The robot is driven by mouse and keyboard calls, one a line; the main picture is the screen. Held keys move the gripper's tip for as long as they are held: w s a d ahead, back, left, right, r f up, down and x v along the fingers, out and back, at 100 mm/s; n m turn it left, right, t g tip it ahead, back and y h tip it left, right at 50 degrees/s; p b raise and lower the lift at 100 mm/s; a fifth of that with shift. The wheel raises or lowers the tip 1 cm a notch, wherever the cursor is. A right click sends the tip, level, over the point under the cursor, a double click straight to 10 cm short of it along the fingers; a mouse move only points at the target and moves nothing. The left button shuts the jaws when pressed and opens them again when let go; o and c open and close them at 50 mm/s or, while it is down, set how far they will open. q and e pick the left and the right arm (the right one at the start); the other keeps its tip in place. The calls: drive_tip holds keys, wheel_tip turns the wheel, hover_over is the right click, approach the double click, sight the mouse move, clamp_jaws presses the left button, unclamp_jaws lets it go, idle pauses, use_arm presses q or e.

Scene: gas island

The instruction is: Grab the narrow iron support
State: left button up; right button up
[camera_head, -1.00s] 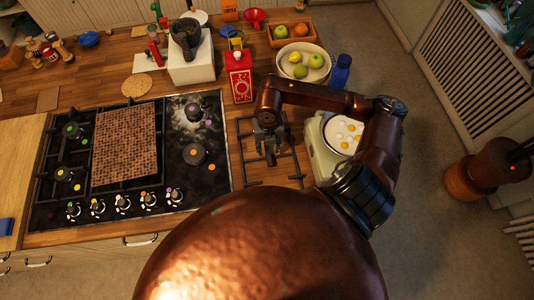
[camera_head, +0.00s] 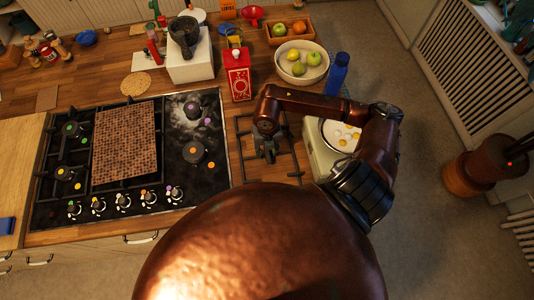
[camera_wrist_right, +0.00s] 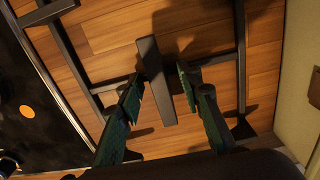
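The narrow iron support (camera_head: 241,150) is a dark open frame lying flat on the wooden counter, just right of the hob. My right gripper (camera_head: 265,152) is over the middle of it, pointing down. In the right wrist view, its two green fingers (camera_wrist_right: 160,80) are apart, one on each side of a short dark bar of the support (camera_wrist_right: 155,82). A gap shows between the bar and the right finger; the left finger is close to the bar, and I cannot tell if it touches. My left gripper is not in view.
The black hob (camera_head: 190,120) with a brown grid board (camera_head: 124,142) lies left. A cream appliance with a white pan of eggs (camera_head: 340,135) stands close right. A red box (camera_head: 238,75), fruit bowl (camera_head: 302,64) and blue bottle (camera_head: 337,74) stand behind.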

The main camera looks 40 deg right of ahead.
clamp_jaws()
idle(0.8)
